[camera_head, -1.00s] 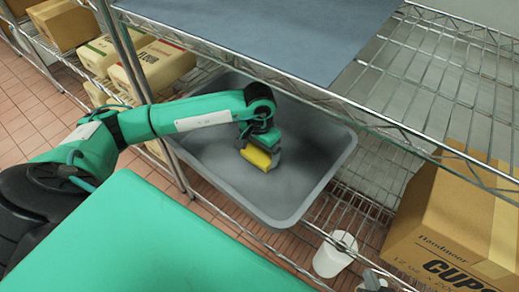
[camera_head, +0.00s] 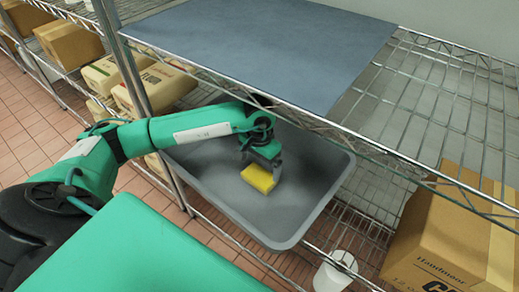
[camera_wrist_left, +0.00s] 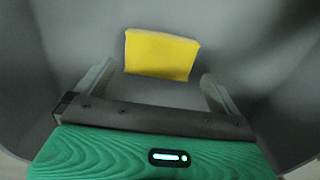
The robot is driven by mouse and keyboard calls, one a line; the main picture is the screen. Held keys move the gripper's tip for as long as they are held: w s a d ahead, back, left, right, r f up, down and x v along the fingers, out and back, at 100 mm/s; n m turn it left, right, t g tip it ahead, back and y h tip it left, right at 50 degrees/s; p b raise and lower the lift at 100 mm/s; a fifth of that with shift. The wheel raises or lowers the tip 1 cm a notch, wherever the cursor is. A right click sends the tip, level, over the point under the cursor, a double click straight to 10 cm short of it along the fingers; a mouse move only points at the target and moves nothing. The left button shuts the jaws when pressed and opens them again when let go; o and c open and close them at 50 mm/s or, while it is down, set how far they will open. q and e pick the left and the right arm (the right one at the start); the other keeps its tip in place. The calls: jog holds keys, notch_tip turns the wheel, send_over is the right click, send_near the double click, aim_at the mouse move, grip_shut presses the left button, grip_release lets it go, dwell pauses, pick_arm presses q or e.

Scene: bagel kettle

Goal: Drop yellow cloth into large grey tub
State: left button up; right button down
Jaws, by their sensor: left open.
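The yellow cloth (camera_head: 258,178) is a small folded block inside the large grey tub (camera_head: 284,240), just below my left gripper (camera_head: 264,164). In the left wrist view the cloth (camera_wrist_left: 161,54) lies beyond the fingertips, with a gap to each finger. My left gripper (camera_wrist_left: 156,84) is open and reaches down into the tub. I cannot tell whether the cloth rests flat on the tub floor or is just above it. My right gripper is not in view.
The tub stands on a wire shelf under an upper shelf with a blue-grey sheet (camera_head: 270,45). A metal post (camera_head: 125,60) is close to my left arm. A white cup (camera_head: 335,272) and a cardboard box (camera_head: 440,235) are on the right.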

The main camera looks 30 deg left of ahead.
aim_at(259, 175)
pick_arm(q)
notch_tip(259, 175, up, 5)
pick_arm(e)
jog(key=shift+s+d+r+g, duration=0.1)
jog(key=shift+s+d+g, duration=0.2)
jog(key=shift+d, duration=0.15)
pick_arm(q)
jog(key=shift+s+f, duration=0.1)
